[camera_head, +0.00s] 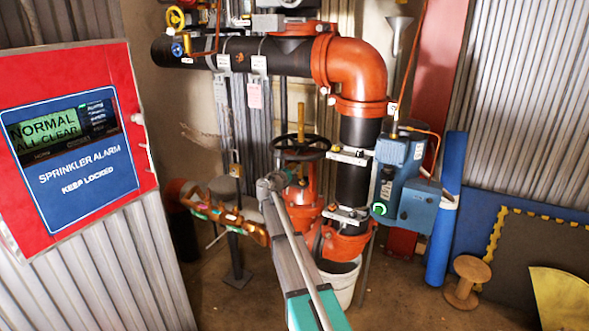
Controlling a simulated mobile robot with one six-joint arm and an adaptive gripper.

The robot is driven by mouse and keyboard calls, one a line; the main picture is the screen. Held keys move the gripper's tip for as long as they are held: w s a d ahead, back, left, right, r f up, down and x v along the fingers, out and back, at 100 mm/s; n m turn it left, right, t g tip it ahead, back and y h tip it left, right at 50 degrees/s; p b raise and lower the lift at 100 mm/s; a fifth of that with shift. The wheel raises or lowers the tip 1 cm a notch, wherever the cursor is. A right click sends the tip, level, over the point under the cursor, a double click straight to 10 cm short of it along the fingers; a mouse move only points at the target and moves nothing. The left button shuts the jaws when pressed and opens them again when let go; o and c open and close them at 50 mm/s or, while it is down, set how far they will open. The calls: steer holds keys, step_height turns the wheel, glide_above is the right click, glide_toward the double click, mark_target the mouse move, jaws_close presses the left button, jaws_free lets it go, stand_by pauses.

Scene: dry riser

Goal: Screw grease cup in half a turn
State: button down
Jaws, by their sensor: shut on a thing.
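My arm reaches up from the bottom middle of the head view. My gripper (268,184) is at its far end, small and partly hidden by my own wrist. It is shut, close to the left side of the red valve body (303,196), below the dark handwheel (301,147). A brass-coloured stem (301,118) stands up through the handwheel. The grease cup cannot be made out; what is between the jaws is hidden at this angle and size.
A red alarm panel (75,130) fills the left. A black pipe (282,56) and orange elbow (355,68) run overhead. A blue box (398,165) is right of the riser. A white bucket (340,283) stands below. A coppery rack (232,222) is left of my gripper.

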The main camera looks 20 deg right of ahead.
steer(key=shift+d, duration=0.3)
steer(key=shift+a, duration=0.2)
steer(key=shift+m, duration=0.3)
